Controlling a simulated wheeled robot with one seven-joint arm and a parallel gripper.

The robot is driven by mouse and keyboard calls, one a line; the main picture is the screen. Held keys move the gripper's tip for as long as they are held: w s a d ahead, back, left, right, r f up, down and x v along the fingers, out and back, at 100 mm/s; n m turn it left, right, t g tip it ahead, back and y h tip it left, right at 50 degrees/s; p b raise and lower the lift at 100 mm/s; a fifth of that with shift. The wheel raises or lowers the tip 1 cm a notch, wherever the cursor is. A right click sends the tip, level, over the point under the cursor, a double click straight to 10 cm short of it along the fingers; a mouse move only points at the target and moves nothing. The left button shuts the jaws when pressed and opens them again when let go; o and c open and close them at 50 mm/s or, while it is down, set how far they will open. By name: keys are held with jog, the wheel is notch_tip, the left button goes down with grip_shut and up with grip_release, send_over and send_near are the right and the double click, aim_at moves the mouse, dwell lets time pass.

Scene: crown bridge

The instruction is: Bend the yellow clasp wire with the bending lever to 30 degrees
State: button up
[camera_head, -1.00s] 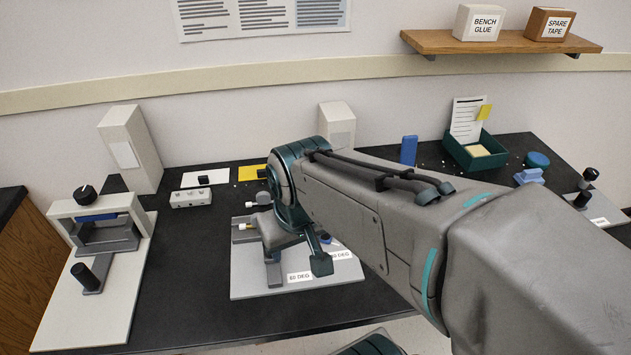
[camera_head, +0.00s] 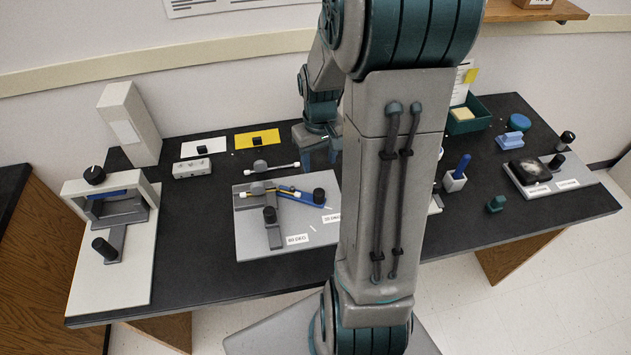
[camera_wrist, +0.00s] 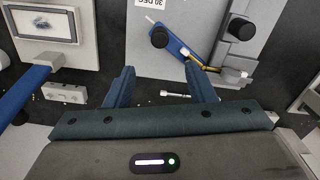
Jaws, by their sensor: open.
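The bending jig's grey plate (camera_head: 252,240) lies on the bench, with "60 DEG" and "30 DEG" labels. Its blue bending lever (camera_head: 302,198) slants right to a black knob (camera_head: 319,195). The yellow clasp wire (camera_head: 285,190) runs from the grey clamp along the lever's edge. In the wrist view the wire (camera_wrist: 200,62) appears angled near the clamp beside the lever (camera_wrist: 183,47). I cannot tell its exact angle. My gripper (camera_head: 320,158) is open and empty, behind and right of the plate. Its fingers (camera_wrist: 163,85) also show in the wrist view, apart from the lever.
A white press-like fixture (camera_head: 120,215) stands left. A cup with a blue stick (camera_head: 462,165) and a green tray (camera_head: 463,127) are right. My arm hides the middle right of the bench.

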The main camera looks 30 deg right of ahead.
aim_at(319, 192)
notch_tip(319, 192, down, 14)
jog(key=shift+r+p, duration=0.1)
jog(key=shift+p, duration=0.4)
dwell(0.3)
